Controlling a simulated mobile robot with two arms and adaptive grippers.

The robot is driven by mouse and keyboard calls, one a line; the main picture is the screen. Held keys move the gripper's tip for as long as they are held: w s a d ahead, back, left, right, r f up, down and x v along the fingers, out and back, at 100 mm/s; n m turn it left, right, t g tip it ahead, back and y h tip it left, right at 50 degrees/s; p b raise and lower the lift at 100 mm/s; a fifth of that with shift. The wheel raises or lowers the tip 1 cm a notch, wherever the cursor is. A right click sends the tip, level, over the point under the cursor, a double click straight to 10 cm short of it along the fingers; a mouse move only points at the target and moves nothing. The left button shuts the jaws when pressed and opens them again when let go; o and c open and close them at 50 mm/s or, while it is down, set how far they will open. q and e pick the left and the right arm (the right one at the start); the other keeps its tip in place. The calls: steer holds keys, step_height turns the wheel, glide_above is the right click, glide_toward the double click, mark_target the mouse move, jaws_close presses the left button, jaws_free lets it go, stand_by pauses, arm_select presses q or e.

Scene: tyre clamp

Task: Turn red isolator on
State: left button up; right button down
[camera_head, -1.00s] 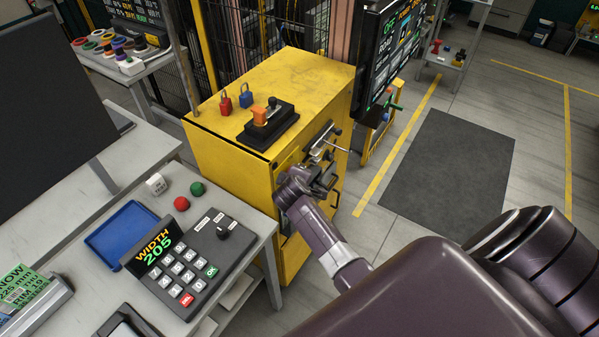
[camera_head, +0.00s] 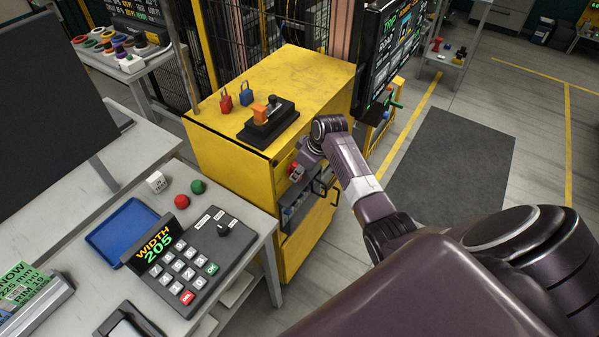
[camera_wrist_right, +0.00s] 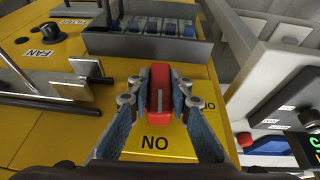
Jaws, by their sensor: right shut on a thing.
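The red isolator (camera_wrist_right: 160,90) is a red knob with a pale line on its front face, set on the yellow cabinet (camera_wrist_right: 190,70). In the right wrist view it stands upright between the two fingers of my right gripper (camera_wrist_right: 158,97), which are shut on it. The pale line points along the knob towards a black label that reads "NO" in this view. In the head view my right gripper (camera_head: 298,172) is at the front of the yellow cabinet, and it hides most of the red isolator. My left gripper is not in view.
A black knob labelled "FAN" (camera_wrist_right: 49,33), metal bars (camera_wrist_right: 70,82) and a rack with blue parts (camera_wrist_right: 150,28) are close to the gripper. An orange-handled switch (camera_head: 262,113) and two padlocks (camera_head: 236,99) are on the cabinet top. A keypad (camera_head: 190,270) is on the grey table.

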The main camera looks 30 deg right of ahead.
steer(key=shift+w+a+r+y, duration=0.15)
steer(key=shift+w+r+y, duration=0.2)
steer(key=shift+r+y, duration=0.05)
steer(key=c, duration=1.8)
jaws_free()
steer(key=shift+w+f, duration=0.1)
steer(key=shift+o, duration=0.2)
steer(key=shift+a+f, duration=0.15)
steer(key=shift+s+d+f, duration=0.1)
steer(key=shift+s+d, duration=0.1)
steer(key=shift+d, duration=0.05)
steer(key=v, duration=1.2)
